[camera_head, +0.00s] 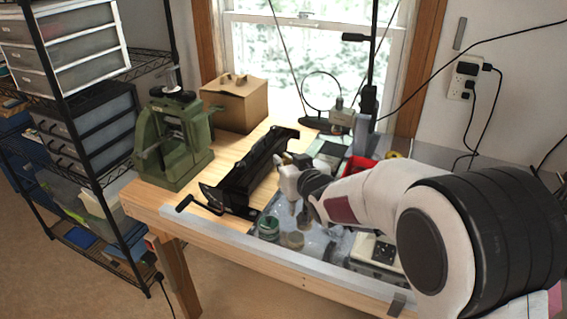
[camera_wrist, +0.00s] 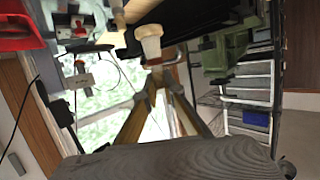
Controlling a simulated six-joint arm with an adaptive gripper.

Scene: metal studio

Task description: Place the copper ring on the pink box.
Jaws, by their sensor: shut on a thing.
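My gripper (camera_wrist: 158,82) points away from the wrist camera, its two fingers closing in toward each other. A small brownish thing shows at the fingertips, which fits the copper ring (camera_wrist: 158,72); its shape is too small and partly hidden to make out.
On the workbench (camera_head: 150,198) stand a green press (camera_head: 178,145), a long black machine (camera_head: 250,172), a cardboard box (camera_head: 235,103) and a red bin (camera_head: 357,168). A green-rimmed jar (camera_head: 268,228) and a tan cylinder (camera_head: 292,240) stand close by my gripper.

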